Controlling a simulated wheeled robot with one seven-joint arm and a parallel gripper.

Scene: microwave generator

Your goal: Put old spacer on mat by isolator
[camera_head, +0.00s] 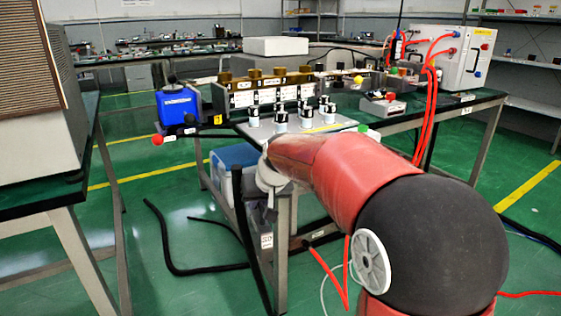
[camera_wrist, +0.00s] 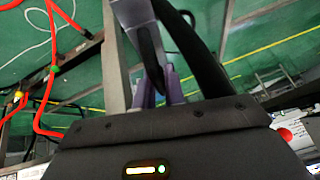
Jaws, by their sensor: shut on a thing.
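My arm reaches in the head view toward the front edge of the bench. I cannot tell which part is the isolator.
Red cables (camera_head: 432,105) run from a white cabinet (camera_head: 452,57) down the bench's right side. A small grey box (camera_head: 382,106) stands right of the mat. Black hose (camera_head: 165,240) lies on the green floor. Another bench (camera_head: 50,200) stands at left; floor between them is mostly open.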

